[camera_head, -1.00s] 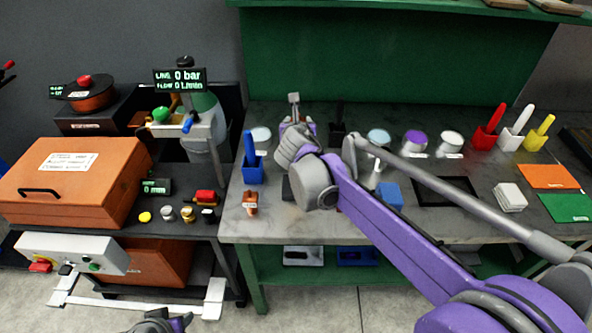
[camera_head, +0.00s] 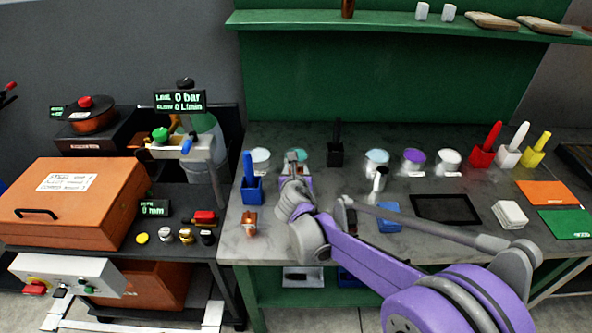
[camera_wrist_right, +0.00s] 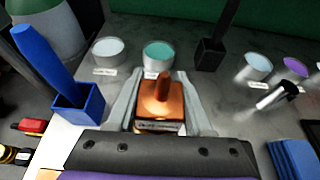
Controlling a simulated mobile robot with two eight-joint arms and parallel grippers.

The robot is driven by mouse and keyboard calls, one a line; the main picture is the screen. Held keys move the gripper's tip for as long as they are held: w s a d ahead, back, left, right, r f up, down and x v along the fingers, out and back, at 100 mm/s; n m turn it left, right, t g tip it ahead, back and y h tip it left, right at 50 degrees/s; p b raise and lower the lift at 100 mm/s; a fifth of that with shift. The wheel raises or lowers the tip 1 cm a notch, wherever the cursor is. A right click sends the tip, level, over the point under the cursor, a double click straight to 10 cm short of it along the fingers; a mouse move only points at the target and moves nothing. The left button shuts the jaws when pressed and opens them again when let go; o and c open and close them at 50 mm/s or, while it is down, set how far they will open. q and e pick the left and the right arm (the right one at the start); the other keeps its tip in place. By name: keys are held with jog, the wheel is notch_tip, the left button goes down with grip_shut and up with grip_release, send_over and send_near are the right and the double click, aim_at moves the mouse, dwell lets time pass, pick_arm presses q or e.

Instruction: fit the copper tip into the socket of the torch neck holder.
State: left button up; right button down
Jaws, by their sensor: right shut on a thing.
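My right gripper (camera_head: 296,158) is over the left part of the bench, in front of a teal-topped can. In the right wrist view its two grey fingers (camera_wrist_right: 160,88) are shut on a copper tip (camera_wrist_right: 162,104), which has a round stem above a square base with an unreadable label. Another small labelled copper piece (camera_head: 249,224) stands on the bench at the left front. A silver tube with a dark end (camera_head: 379,179) stands tilted behind a blue block (camera_head: 388,216); I cannot tell whether it is the torch neck holder. No socket is clearly visible. My left gripper is not in view.
A blue cup with a blue handle (camera_head: 251,188) stands left of my gripper, and a black holder (camera_head: 336,152) stands right of it. Several cans line the back. A dark framed square (camera_head: 444,208) lies right of the blue block.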

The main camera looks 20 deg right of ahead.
jog(key=shift+f, duration=0.15)
jog(key=shift+c, duration=1.5)
grip_release()
